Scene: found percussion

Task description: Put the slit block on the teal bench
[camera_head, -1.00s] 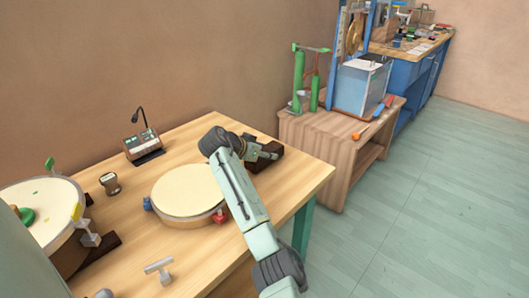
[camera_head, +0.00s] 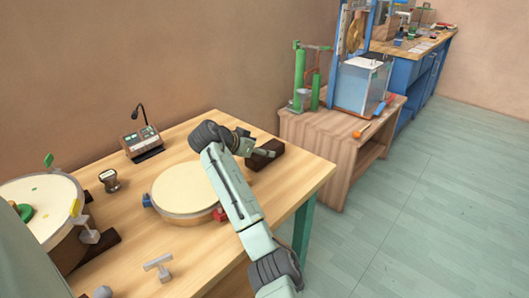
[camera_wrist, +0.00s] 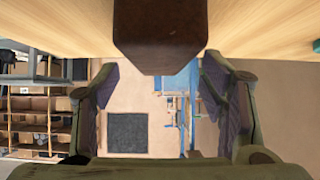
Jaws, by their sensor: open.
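A dark brown block (camera_head: 270,156), which I take to be the slit block, lies on the light wood top of the teal bench (camera_head: 185,155), near its back right corner. No slit shows clearly. My gripper (camera_head: 260,151) is open, just left of the block and low over the bench top. In the wrist view the block (camera_wrist: 155,35) is at top centre, in line with the gap between the two spread fingers (camera_wrist: 157,75). Its near end reaches about the fingertips, with clear space on both sides. The bench has a teal leg at the right.
A round drum (camera_head: 180,190) with blue and red clamps sits under my arm. A larger drum (camera_head: 45,205), a small knob-like stamp (camera_head: 110,181), a microphone console (camera_head: 142,140) and a metal T-handle (camera_head: 158,266) are also on the bench. A wooden side stand (camera_head: 320,140) is behind.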

